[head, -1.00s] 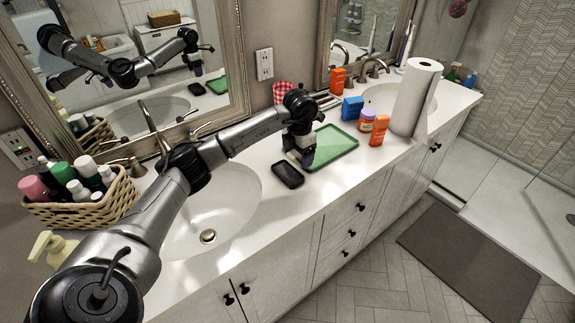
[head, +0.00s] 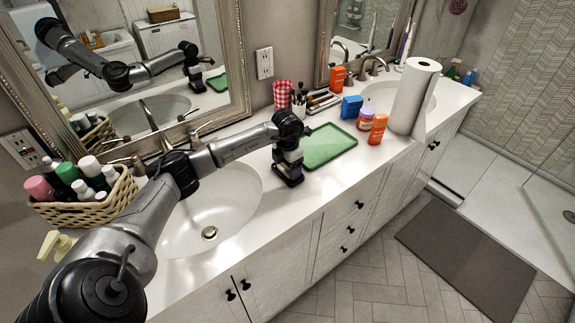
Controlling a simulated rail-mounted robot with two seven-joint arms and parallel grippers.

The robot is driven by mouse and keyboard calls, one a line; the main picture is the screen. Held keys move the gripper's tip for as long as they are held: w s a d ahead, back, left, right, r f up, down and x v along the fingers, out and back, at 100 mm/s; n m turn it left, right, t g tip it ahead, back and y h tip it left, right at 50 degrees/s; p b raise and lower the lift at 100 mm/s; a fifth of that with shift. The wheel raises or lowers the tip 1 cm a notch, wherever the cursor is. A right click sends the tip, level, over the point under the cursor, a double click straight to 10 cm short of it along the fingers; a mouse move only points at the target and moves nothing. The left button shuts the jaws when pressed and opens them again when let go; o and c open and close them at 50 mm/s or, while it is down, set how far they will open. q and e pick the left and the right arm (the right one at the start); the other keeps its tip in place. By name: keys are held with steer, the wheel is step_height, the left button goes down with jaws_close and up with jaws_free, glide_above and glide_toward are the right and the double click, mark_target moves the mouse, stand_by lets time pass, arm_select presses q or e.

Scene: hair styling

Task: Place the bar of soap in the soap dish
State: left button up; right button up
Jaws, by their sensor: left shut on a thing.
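The black soap dish (head: 287,181) lies on the white counter between the near sink and the green tray. My left gripper (head: 288,164) points down right over the dish and hides most of it. The left gripper is shut on the bar of soap, a small purplish-grey piece mostly hidden between the fingers. I cannot tell whether the soap touches the dish. My right gripper is not in view.
The green tray (head: 329,147) is just right of the gripper, empty. Bottles, boxes and a paper towel roll (head: 412,98) stand farther right. The near sink (head: 215,213) and a wicker basket (head: 90,208) of bottles are to the left.

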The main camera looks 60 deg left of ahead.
arm_select(q)
steer(key=o, duration=0.5)
steer(key=shift+f, duration=0.15)
steer(key=shift+c, duration=0.2)
steer(key=shift+o, duration=0.9)
steer(key=shift+r, duration=0.6)
step_height(320, 180, up, 11)
steer(key=b, duration=0.2)
steer(key=shift+b, duration=0.35)
